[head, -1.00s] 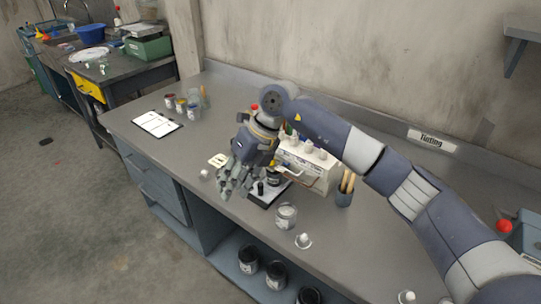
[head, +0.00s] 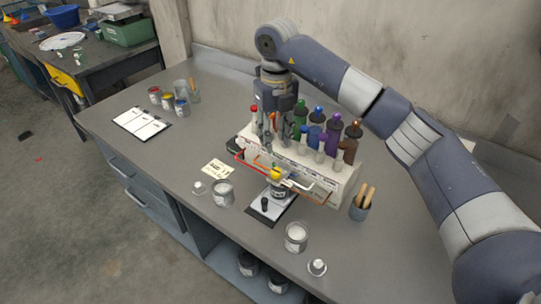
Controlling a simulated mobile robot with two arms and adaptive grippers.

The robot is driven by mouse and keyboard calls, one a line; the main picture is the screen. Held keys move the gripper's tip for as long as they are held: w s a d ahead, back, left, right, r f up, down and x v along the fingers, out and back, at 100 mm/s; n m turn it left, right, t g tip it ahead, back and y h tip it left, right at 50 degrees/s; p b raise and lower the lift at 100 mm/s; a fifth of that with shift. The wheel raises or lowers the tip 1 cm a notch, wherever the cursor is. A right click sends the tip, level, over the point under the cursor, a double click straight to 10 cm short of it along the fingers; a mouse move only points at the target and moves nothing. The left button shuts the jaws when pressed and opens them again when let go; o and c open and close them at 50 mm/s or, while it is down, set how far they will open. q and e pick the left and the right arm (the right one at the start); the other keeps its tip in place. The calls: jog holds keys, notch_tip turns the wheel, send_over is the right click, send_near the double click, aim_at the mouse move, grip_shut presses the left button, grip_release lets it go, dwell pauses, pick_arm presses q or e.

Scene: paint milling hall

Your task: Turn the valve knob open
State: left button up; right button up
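A white tinting rack (head: 346,187) stands on the grey bench with a row of colored bottles on top. A yellow knob (head: 276,174) sits at its front, by thin red and pale pipes; I cannot tell for sure whether it is the valve knob. Below it, a small jar (head: 278,191) stands on a dark-edged white plate (head: 270,213). My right gripper (head: 274,138) points down over the left part of the rack, behind and above the yellow knob and apart from it. Its fingers blend with the bottles, so their opening is unclear. My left gripper is not in view.
A glass jar (head: 223,193) and another jar (head: 296,237) stand in front of the rack. A cup with wooden sticks (head: 360,208) is at its right. Small paint jars (head: 168,102) and a clipboard (head: 141,123) lie left.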

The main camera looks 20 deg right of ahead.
aim_at(276, 171)
jog(key=f+p, duration=0.1)
jog(key=f, duration=0.2)
jog(key=s+f+p, duration=0.1)
jog(key=f, duration=0.2)
jog(key=shift+s+f, duration=0.2)
jog(key=shift+f, duration=0.05)
jog(key=f, duration=0.2)
jog(key=shift+w+f+p, duration=0.25)
jog(key=shift+f+p, duration=0.05)
jog(key=shift+p, duration=0.1)
jog(key=shift+f, duration=0.55)
grip_shut()
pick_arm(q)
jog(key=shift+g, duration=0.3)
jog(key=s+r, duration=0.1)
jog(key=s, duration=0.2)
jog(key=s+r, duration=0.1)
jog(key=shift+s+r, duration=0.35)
